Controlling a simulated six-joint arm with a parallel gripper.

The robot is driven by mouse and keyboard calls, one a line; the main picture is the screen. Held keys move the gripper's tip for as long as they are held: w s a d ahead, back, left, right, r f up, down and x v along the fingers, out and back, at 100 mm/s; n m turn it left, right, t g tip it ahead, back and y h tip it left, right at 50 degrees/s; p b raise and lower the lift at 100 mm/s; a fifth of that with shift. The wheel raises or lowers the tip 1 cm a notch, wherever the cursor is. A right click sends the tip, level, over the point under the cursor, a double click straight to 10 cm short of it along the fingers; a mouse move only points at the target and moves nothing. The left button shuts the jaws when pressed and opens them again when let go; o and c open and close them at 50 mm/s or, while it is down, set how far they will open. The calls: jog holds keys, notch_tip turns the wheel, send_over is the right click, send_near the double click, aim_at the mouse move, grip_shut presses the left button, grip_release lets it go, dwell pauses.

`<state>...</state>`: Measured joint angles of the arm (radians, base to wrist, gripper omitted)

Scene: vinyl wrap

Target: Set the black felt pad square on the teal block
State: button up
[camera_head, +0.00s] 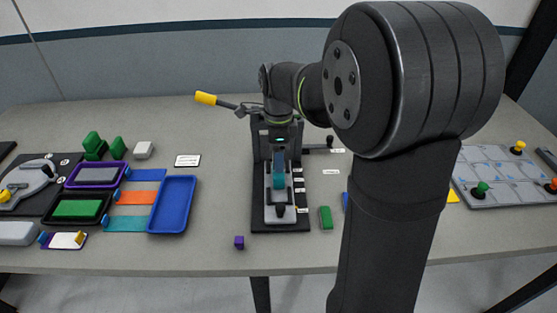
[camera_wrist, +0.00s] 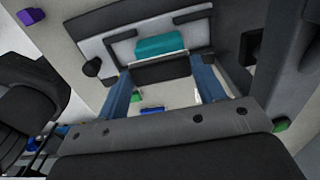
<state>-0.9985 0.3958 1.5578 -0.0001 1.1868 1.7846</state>
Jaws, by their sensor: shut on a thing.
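The teal block (camera_wrist: 160,45) sits in the grey holder of a black fixture, and it also shows in the head view (camera_head: 279,181). In the wrist view, a dark flat piece, the black felt pad (camera_wrist: 164,72), spans the gap between the two blue fingers of my gripper (camera_wrist: 163,78). My gripper is shut on it. The pad appears just beside the teal block in that view; I cannot tell the height between them. In the head view my gripper (camera_head: 279,156) is over the fixture, and the pad cannot be made out there.
The black fixture base (camera_head: 296,222) has a dark knob at its front. A small purple cube (camera_head: 239,242) and a green block (camera_head: 326,217) lie beside it. A blue tray (camera_head: 173,205) stands at left. A yellow-ended lever (camera_head: 206,98) sticks out behind. A board (camera_head: 500,180) lies at right.

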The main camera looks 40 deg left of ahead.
jog(key=shift+f, duration=1.4)
jog(key=shift+f, duration=0.1)
jog(key=o, duration=0.9)
jog(key=shift+o, duration=0.2)
notch_tip(320, 180, up, 12)
notch_tip(320, 180, down, 12)
jog(key=shift+d+f, duration=0.1)
jog(key=shift+f, duration=0.15)
jog(key=shift+r, duration=2.25)
